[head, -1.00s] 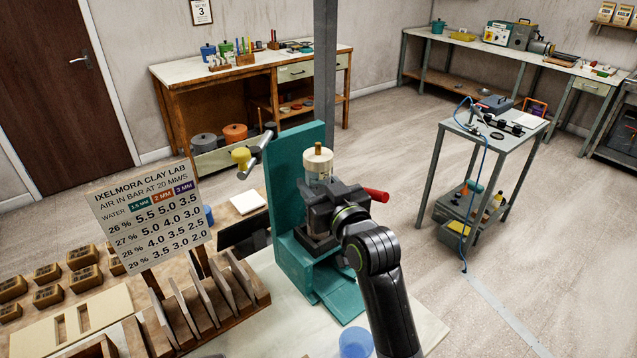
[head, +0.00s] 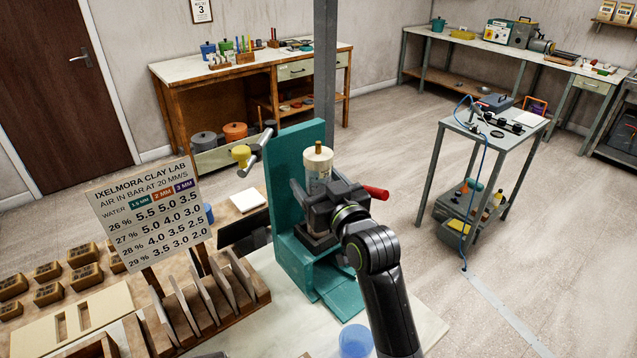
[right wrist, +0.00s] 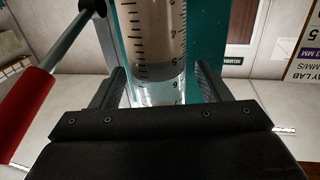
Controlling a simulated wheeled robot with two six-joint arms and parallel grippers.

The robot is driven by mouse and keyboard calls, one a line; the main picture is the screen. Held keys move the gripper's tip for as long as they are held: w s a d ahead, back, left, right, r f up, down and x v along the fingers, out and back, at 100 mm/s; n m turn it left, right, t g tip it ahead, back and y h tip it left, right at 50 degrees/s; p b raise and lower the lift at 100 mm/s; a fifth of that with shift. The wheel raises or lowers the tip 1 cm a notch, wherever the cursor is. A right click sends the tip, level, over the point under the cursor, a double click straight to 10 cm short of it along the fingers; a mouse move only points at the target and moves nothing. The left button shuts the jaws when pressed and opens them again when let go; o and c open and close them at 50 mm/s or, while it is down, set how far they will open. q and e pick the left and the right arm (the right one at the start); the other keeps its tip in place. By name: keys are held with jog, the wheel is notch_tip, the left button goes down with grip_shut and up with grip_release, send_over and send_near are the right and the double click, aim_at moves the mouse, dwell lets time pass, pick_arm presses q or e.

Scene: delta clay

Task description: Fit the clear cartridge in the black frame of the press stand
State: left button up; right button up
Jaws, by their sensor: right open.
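The clear cartridge (head: 318,172), with a pale top and a brass-coloured tip, stands upright against the teal press stand (head: 301,150). In the right wrist view the cartridge (right wrist: 155,45) shows its black scale marks. The dark frame (head: 315,238) shows low on the stand; my gripper hides much of it and the cartridge's lower end, so I cannot tell how the cartridge is seated. My right gripper (head: 318,198) is open, its fingers on either side of the cartridge; it also shows in the right wrist view (right wrist: 160,88).
A red-handled lever (head: 376,193) sticks out right of the stand, close to my right gripper. A sign board (head: 150,215) and a wooden rack (head: 215,305) stand to the left. A blue cup (head: 355,341) is at the table's front.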

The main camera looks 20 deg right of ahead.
jog(key=shift+f, duration=0.1)
jog(key=shift+s+d, duration=0.1)
jog(key=shift+s, duration=0.4)
jog(key=s+d+p, duration=0.2)
jog(key=s+p, duration=0.1)
jog(key=s, duration=1.3)
jog(key=shift+s+d, duration=0.15)
jog(key=shift+d, duration=0.05)
